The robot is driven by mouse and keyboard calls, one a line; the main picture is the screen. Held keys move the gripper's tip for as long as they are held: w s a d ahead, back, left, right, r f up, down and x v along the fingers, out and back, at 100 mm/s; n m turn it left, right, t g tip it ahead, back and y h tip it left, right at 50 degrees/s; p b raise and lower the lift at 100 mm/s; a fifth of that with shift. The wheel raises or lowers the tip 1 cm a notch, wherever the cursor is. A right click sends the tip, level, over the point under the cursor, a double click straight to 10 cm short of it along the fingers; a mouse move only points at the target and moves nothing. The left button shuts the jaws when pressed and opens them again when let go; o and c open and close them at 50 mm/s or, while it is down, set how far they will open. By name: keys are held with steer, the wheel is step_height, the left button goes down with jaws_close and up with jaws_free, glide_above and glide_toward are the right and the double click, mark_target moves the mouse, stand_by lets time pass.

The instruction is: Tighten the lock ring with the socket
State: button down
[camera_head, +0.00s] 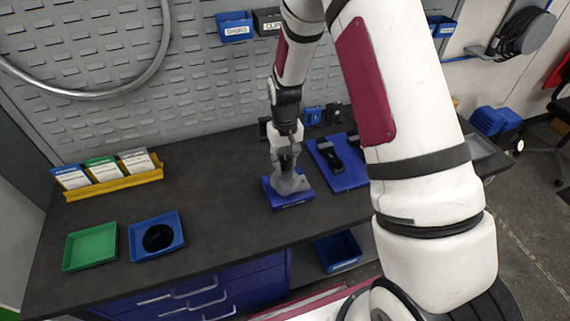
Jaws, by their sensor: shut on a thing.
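My gripper (288,160) points down over a grey fixture (300,186) on a blue base (290,203) at the middle of the bench. It is shut on a small dark thing that looks like the socket, mostly hidden between the fingers and the fixture. The gripper is close above the fixture; I cannot tell if what it holds touches the lock ring. The lock ring itself cannot be made out at this size.
A blue tray (137,248) with a black round part (158,238) and a green tray (69,258) lie at the left. A yellow rack (110,188) holds cards behind them. A blue mat (349,181) with black parts lies right of the fixture. Bare bench lies left of the fixture.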

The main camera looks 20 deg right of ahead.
steer(key=shift+r, duration=0.15)
steer(key=shift+r, duration=0.9)
steer(key=shift+r, duration=2.5)
steer(key=w+f+b, duration=0.3)
steer(key=w, duration=0.4)
steer(key=w+f+b, duration=0.4)
steer(key=w, duration=0.3)
steer(key=shift+f, duration=0.3)
